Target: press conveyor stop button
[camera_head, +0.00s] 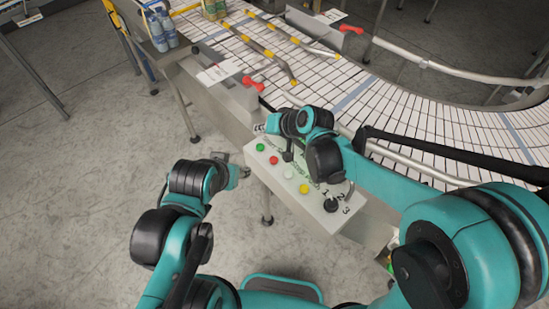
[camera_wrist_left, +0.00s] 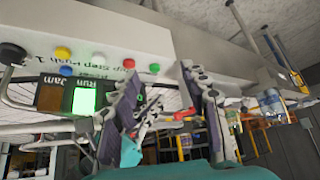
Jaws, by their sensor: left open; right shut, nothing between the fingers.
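The control panel (camera_head: 258,165) has a row of buttons: green (camera_head: 260,147), red (camera_head: 273,160), white (camera_head: 288,172) and yellow (camera_head: 304,188), with a black knob (camera_head: 331,205) at the near end. I cannot read which label belongs to the stop button. My right gripper (camera_head: 260,127) is shut and empty, just beyond the panel's far left end; its arm hides part of the panel. My left gripper (camera_head: 236,170) is open and empty, left of the panel. In the left wrist view, its spread fingers (camera_wrist_left: 170,100) show below the red button (camera_wrist_left: 128,63) and green button (camera_wrist_left: 154,68).
The curved conveyor (camera_head: 410,115) runs behind the panel, with metal guide rails. Bottles (camera_head: 161,30) stand at the upper left. In the left wrist view, a green lamp (camera_wrist_left: 84,100) is lit beside a dim brown one (camera_wrist_left: 48,97). The floor at left is clear.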

